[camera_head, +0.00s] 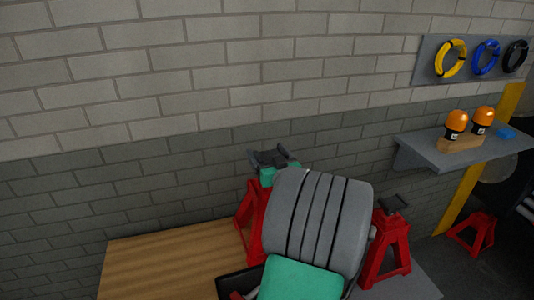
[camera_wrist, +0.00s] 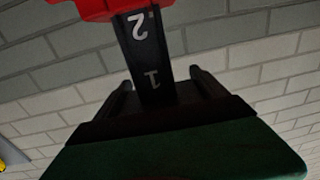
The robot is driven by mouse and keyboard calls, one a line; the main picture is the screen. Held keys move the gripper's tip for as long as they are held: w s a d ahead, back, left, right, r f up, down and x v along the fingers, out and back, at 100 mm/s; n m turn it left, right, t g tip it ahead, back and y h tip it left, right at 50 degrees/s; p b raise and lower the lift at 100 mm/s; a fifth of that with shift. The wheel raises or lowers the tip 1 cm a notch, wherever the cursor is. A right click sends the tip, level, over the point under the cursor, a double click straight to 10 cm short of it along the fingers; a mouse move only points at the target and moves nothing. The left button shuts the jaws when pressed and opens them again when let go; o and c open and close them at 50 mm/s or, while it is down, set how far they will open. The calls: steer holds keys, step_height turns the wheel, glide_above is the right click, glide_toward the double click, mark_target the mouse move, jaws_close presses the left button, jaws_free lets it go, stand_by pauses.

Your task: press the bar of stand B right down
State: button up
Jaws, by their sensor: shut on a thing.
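In the head view, a red stand (camera_head: 250,222) stands on the wooden bench top, partly hidden behind my grey arm. My gripper (camera_head: 270,164) is at its top, where dark and green parts show; I cannot separate the stand's saddle from the jaws there. In the wrist view, my gripper (camera_wrist: 160,88) is shut on the black bar (camera_wrist: 143,47). The marks 1 and 2 show on the bar, outside the red stand body (camera_wrist: 92,8), so the bar is out of the body by that length. No letter B is readable on any stand.
A second red stand (camera_head: 388,248) with a dark saddle is close to my arm's right. A third red stand (camera_head: 474,232) is at far right. A grey shelf (camera_head: 420,152) holds two orange beacons. A brick wall is behind; the bench (camera_head: 160,265) is clear at left.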

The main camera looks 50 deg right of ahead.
steer(key=c, duration=0.5)
step_height(320, 180, down, 5)
steer(key=b, duration=0.6)
steer(key=shift+f, duration=0.1)
steer(key=o, duration=2)
steer(key=shift+s, duration=0.15)
steer(key=b+v, duration=0.2)
steer(key=v, duration=0.5)
steer(key=shift+s+a, duration=0.2)
steer(key=shift+s, duration=0.1)
